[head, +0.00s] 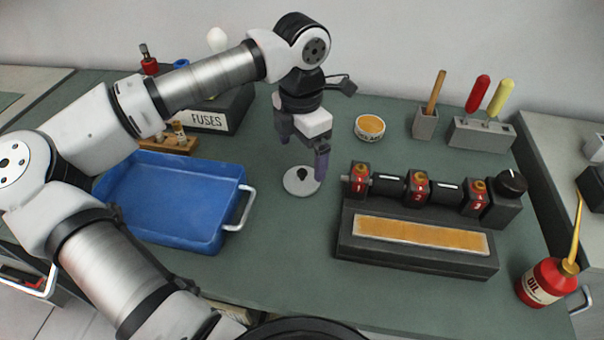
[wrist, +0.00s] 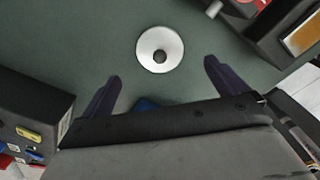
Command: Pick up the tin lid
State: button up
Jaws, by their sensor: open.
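The tin lid (head: 301,182) is a pale round disc with a dark knob in its middle. It lies on the green bench top, between the blue tray and the dark machine. It also shows in the wrist view (wrist: 160,49), in front of my fingertips and not between them. My gripper (head: 303,160) is open and empty, above the lid in the head view. In the wrist view its two dark fingers (wrist: 162,72) are spread wide. The right finger in the head view overlaps the lid's right edge.
A blue tray (head: 239,214) stands left of the lid. A dark machine (head: 352,255) with red numbered blocks stands to the right. A round tin (head: 370,128) with orange contents stands behind. A FUSES box (head: 205,121) is at back left. A red oil can (head: 545,284) is far right.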

aim_at(302, 171)
jog(key=shift+d+f+p, duration=0.1)
jog(key=shift+f+p, duration=0.9)
jog(key=shift+f, duration=2.15)
jog(key=shift+c, duration=0.4)
jog(key=c, duration=0.9)
jog(key=shift+w, duration=0.1)
